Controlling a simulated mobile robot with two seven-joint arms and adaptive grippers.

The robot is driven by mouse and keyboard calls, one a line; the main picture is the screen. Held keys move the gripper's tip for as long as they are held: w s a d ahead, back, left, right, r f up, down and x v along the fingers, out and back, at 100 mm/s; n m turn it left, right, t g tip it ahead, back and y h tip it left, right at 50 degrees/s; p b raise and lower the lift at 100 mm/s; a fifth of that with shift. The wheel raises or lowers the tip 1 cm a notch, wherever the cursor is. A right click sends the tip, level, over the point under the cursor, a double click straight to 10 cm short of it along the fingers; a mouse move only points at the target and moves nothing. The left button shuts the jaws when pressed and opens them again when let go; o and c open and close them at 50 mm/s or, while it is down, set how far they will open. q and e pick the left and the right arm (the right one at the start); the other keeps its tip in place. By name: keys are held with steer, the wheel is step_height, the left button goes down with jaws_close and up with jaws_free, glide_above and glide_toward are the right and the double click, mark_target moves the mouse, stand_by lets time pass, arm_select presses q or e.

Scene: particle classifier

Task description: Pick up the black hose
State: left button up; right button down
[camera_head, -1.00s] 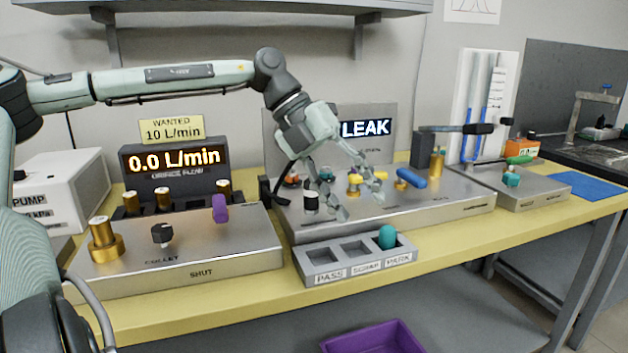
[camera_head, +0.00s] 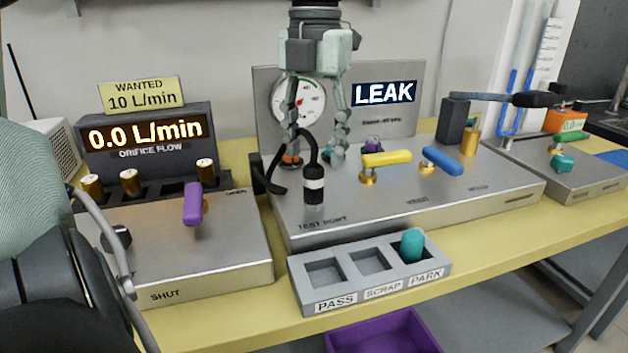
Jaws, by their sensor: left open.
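The black hose (camera_head: 312,148) rises from the left side of the test bench in a loop. My right gripper is not in view.
A yellow lever (camera_head: 386,159) and a blue lever (camera_head: 442,161) stand right of the hose. A round gauge (camera_head: 299,101) is behind the gripper. In front is a grey tray (camera_head: 300,285) with a teal piece (camera_head: 412,245) in its PARK slot. A purple lever (camera_head: 193,203) stands left.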

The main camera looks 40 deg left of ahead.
mark_target(313, 165)
arm_select(q)
step_height(313, 165, down, 5)
steer(key=shift+s+f, duration=0.1)
steer(key=shift+f, duration=0.05)
steer(key=shift+c, duration=0.4)
steer(key=c, duration=1)
